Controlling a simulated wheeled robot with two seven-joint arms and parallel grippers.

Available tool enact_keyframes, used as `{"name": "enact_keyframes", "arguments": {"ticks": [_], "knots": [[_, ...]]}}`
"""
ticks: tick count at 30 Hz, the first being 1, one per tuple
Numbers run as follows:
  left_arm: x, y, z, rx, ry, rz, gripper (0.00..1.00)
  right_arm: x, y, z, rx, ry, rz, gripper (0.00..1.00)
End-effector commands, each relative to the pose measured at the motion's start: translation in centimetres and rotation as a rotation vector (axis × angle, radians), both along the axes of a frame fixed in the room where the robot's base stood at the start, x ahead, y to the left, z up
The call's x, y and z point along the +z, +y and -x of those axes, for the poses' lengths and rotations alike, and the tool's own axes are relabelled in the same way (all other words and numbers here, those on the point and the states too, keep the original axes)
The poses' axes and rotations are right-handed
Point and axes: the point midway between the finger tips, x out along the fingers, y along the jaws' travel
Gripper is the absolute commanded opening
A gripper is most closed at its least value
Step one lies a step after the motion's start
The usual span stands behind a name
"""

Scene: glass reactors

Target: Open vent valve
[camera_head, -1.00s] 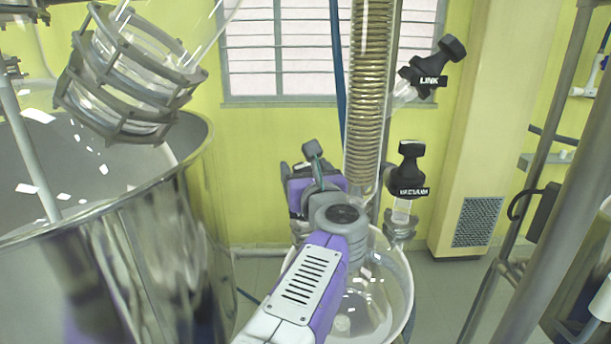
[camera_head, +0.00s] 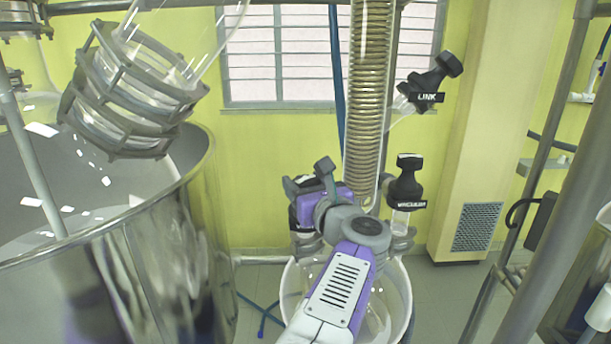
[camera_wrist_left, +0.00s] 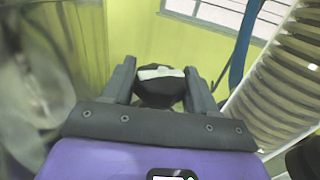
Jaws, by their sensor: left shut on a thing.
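A black valve handle with a pale label (camera_wrist_left: 160,88) sits between the two dark fingers of my left gripper (camera_wrist_left: 161,82) in the left wrist view. The label's text is too small to read. In the head view my left gripper (camera_head: 318,180), with its purple body, is shut on this handle left of the coiled glass column. The gripper hides most of the handle. My right gripper is not in view.
The coiled glass column (camera_head: 366,100) stands just right of my gripper. Black valves labelled VACUUM (camera_head: 407,185) and LINK (camera_head: 427,92) stick out on its right. A large steel vessel (camera_head: 150,255) fills the left. A white-rimmed round vessel (camera_head: 401,290) lies below my arm.

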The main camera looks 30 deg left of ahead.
Motion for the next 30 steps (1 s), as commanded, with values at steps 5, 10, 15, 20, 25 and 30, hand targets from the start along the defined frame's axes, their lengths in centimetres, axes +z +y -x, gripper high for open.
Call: {"name": "enact_keyframes", "arguments": {"ticks": [5,10,15,20,25,30], "knots": [[0.6,0.0,0.0,0.143,0.001,-0.007,0.31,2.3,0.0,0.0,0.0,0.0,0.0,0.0],[0.6,0.0,-0.1,0.268,0.001,-0.007,0.31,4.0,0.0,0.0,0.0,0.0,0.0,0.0],[0.6,0.0,-0.1,0.388,0.001,-0.007,0.31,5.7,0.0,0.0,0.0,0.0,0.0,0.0],[0.5,0.0,-0.1,0.482,-0.001,-0.006,0.31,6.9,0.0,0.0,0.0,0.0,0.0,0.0],[0.2,0.0,0.0,0.514,0.0,-0.004,0.31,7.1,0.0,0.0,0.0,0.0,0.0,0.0],[0.2,0.0,0.0,0.513,-0.001,-0.005,0.59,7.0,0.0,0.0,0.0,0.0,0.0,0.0]]}}
